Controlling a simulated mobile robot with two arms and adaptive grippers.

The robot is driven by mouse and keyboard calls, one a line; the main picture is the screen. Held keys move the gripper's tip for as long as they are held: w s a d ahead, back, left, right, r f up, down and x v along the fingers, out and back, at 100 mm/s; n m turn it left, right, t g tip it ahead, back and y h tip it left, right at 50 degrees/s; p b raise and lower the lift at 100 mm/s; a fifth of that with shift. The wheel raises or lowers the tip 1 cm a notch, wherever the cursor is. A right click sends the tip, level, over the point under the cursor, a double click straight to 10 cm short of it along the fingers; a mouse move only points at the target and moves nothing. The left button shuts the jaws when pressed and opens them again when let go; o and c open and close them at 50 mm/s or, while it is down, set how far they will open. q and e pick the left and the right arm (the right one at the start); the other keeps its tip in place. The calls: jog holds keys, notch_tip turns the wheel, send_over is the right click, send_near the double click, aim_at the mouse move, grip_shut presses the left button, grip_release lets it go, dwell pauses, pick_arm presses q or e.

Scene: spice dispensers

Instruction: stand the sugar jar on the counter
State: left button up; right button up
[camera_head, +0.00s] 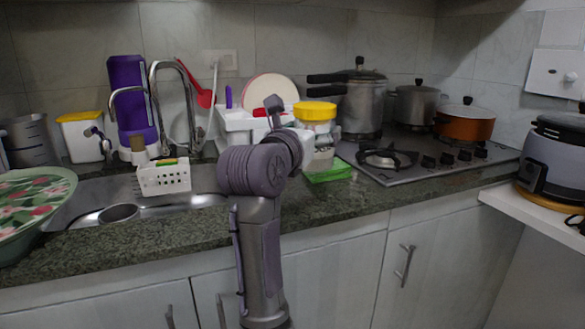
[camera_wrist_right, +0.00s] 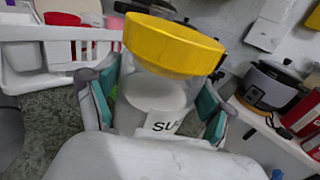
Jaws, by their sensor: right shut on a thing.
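The sugar jar (camera_head: 315,112) has a clear body, a yellow lid and white contents. It is about upright over the counter (camera_head: 300,205), between the dish rack and the stove. In the right wrist view, the jar (camera_wrist_right: 172,48) shows a white label reading "SU", the rest cut off. My right gripper (camera_head: 318,140) is shut on the jar's body below the lid, one teal-padded finger on each side in the wrist view. The jar's base is mostly hidden, so I cannot tell whether it touches the counter. My left gripper is not in view.
A white dish rack (camera_head: 236,122) stands behind left of the jar. A green item (camera_head: 333,172) lies on the counter just below it. The gas stove (camera_head: 420,150) with pots is to the right, the sink (camera_head: 95,205) to the left. The front counter strip is clear.

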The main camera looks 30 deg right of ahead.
jog(key=w+f+b, duration=0.1)
jog(key=w+f, duration=0.2)
jog(key=w+a+f, duration=0.1)
jog(key=w+f, duration=0.2)
jog(key=shift+w+a+f+b, duration=0.15)
jog(key=shift+w+f+b, duration=0.1)
jog(key=shift+b, duration=0.1)
jog(key=shift+f, duration=0.45)
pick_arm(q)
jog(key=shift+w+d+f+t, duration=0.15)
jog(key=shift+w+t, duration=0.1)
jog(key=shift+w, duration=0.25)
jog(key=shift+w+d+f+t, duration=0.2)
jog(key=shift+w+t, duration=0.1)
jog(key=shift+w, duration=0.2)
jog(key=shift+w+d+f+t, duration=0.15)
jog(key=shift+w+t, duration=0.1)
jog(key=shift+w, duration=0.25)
pick_arm(e)
jog(key=shift+f, duration=0.2)
jog(key=shift+f, duration=0.15)
jog(key=o, duration=1.7)
jog(key=shift+f, duration=0.1)
jog(key=shift+c, duration=0.2)
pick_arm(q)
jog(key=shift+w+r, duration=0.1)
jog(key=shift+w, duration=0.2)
